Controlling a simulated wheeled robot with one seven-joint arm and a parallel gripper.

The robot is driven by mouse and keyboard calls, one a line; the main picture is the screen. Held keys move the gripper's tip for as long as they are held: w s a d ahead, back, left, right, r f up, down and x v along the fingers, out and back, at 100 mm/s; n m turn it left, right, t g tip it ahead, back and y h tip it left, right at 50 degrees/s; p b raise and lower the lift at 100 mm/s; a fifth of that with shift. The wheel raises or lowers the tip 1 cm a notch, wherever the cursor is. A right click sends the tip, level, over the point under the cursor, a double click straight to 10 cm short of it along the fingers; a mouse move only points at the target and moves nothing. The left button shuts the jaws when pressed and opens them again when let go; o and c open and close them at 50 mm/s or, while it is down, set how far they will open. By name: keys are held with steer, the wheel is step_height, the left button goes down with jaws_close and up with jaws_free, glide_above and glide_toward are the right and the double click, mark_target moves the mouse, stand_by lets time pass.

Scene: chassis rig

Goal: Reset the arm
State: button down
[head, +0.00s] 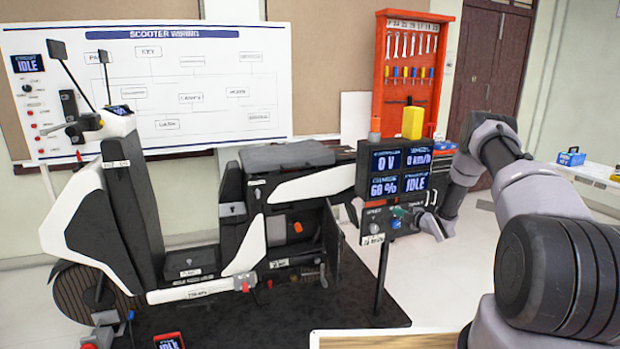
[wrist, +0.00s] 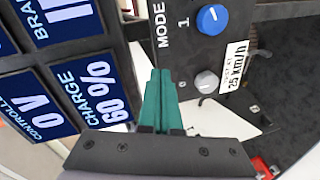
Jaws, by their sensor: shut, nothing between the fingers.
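My gripper (wrist: 160,78) has green fingers that are pressed together, with nothing between them. In the head view my gripper (head: 402,213) is at the front of the control box (head: 372,240), below the display panel (head: 398,172). My arm reaches in from the right. The display panel also shows in the wrist view (wrist: 62,92), with tilted lettering, left of the fingers. A blue knob (wrist: 211,19) and a grey knob (wrist: 206,82) sit right of the fingers. I cannot tell whether the fingertips touch the box.
A white and black scooter (head: 130,215) stands on a dark mat (head: 350,300) at left. The panel is on a thin post (head: 381,280). A red tool rack (head: 408,75) and a wiring board (head: 190,85) are behind. A table edge (head: 390,332) is in front.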

steer(key=r+m+h, duration=0.1)
steer(key=r, duration=0.4)
steer(key=w+d+r+m+h, duration=0.1)
steer(key=r, duration=0.3)
steer(key=w+r+m, duration=0.1)
steer(key=r, duration=0.4)
steer(key=shift+d+r+m+g+h, duration=0.15)
steer(key=shift+r+m+g+h, duration=0.15)
steer(key=shift+r+m+h, duration=0.1)
steer(key=s+a+r+m+g+h, duration=0.15)
steer(key=s+r+m, duration=0.45)
steer(key=r, duration=0.7)
steer(key=s+r+m+g+h, duration=0.1)
steer(key=s+r+m+h, duration=0.15)
steer(key=s+r, duration=0.85)
steer(key=s+a+r+m+g, duration=0.15)
steer(key=s+r+m, duration=0.3)
steer(key=s, duration=0.45)
steer(key=s+a+r+m+g, duration=0.1)
steer(key=s+a+r+m, duration=0.3)
steer(key=s, duration=0.6)
steer(key=s+a+m+g+y, duration=0.1)
steer(key=s+a, duration=0.1)
steer(key=s, duration=0.8)
steer(key=s+a+m+y, duration=0.2)
steer(key=s+a, duration=0.1)
steer(key=s, duration=0.6)
steer(key=shift+s+f+g, duration=0.35)
steer(key=shift+g, duration=0.05)
